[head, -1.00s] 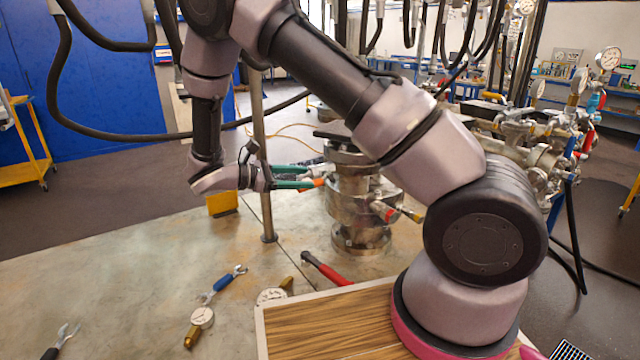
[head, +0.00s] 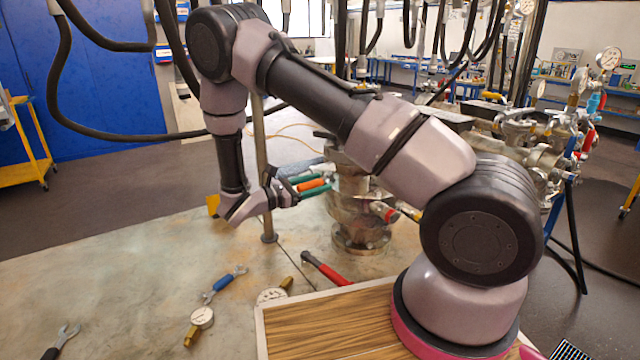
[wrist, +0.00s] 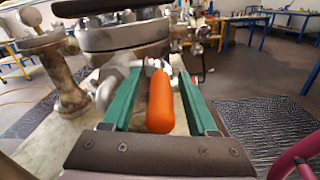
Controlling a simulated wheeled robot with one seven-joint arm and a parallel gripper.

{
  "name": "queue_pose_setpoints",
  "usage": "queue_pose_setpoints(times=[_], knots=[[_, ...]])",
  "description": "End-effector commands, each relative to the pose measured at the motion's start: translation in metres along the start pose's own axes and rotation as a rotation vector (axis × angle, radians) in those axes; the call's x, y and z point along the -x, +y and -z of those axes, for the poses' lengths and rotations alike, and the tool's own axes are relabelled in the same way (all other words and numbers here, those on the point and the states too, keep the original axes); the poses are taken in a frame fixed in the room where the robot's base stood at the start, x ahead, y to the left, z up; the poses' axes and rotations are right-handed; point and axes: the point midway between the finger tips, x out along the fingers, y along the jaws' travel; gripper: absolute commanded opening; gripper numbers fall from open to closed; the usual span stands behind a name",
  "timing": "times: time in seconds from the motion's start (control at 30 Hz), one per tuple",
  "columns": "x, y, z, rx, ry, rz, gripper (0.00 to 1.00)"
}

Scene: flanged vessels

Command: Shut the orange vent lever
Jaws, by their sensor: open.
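The orange vent lever (head: 312,184) sticks out to the left from the flanged metal vessel (head: 352,212). In the wrist view the orange lever (wrist: 161,100) points toward the camera, between the two green fingers of my gripper (wrist: 159,73). The fingers stand apart, with a gap visible on each side of the lever. In the head view my gripper (head: 314,183) is at the vessel's left side, its green fingers above and below the lever. The lever's inner end at the valve is partly hidden in both views.
A red-handled tool (head: 326,268), a gauge with a brass fitting (head: 200,322) and a blue-handled wrench (head: 222,283) lie on the bench. A vertical post (head: 266,190) stands close behind my wrist. A second metal fitting (wrist: 62,75) is at left in the wrist view.

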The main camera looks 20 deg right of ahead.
Motion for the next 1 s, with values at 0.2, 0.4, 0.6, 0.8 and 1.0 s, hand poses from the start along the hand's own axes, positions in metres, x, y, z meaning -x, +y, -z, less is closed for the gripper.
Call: queue_pose_setpoints(times=[0.2, 0.4, 0.6, 0.8, 1.0], knots=[[-0.0114, 0.0, -0.0001, -0.001, 0.001, 0.0, 0.59], [-0.0116, 0.0, -0.0001, -0.001, 0.001, 0.0, 0.59], [-0.0115, -0.0009, -0.0001, 0.0, 0.0, 0.002, 0.0], [-0.0114, -0.0029, 0.0002, 0.002, -0.001, 0.005, 0.0], [-0.0114, -0.0042, 0.0006, 0.004, -0.002, 0.007, 0.0]])
